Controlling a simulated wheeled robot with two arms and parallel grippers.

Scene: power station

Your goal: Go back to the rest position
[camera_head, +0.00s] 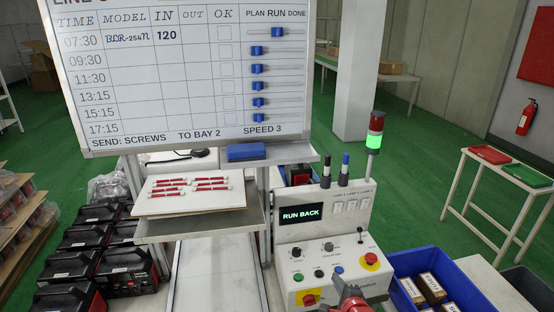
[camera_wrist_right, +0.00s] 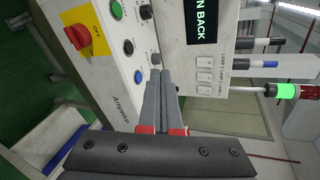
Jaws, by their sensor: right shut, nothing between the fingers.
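My right gripper (camera_head: 352,292) shows at the bottom of the head view, in front of the lower part of the white control box (camera_head: 286,252). In the right wrist view the gripper's fingers (camera_wrist_right: 165,76) are together and empty, pointing at the box face near its knobs. I cannot tell whether the fingertips touch it. The box display (camera_head: 301,214) reads RUN BACK, and the signal lamp (camera_head: 374,138) glows green. My left gripper is out of view.
A whiteboard (camera_head: 190,75) stands behind the box. A tray (camera_head: 160,207) with several red and white pieces is on the left. A blue crate (camera_head: 400,295) with boxes is close on the right. A side table (camera_head: 468,205) holds red and green trays. Green floor is free beyond.

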